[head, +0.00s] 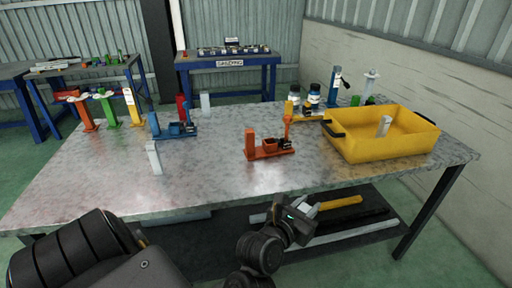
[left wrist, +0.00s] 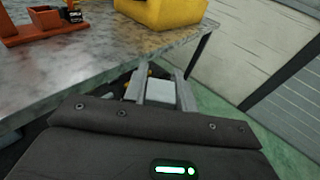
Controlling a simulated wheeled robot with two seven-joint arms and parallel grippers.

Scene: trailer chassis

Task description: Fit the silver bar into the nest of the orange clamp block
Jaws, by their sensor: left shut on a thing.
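The orange clamp block (head: 268,148) stands on the metal table, with a low box-shaped nest, an upright post and a dark clamp part. It also shows at the upper left of the left wrist view (left wrist: 40,22). My left gripper (head: 300,208) is in front of the table's near edge, apart from the clamp block. It is shut on a pale silver bar (left wrist: 160,95), seen between the fingers in the left wrist view. Most of the bar is hidden by the gripper. My right gripper is not in view.
A yellow crate (head: 385,150) with a pale bar inside stands at the right. A blue clamp block (head: 174,129) and an upright pale bar (head: 153,157) stand left. Bottles (head: 313,95) stand behind. The table (head: 215,160) is clear around the orange block's front.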

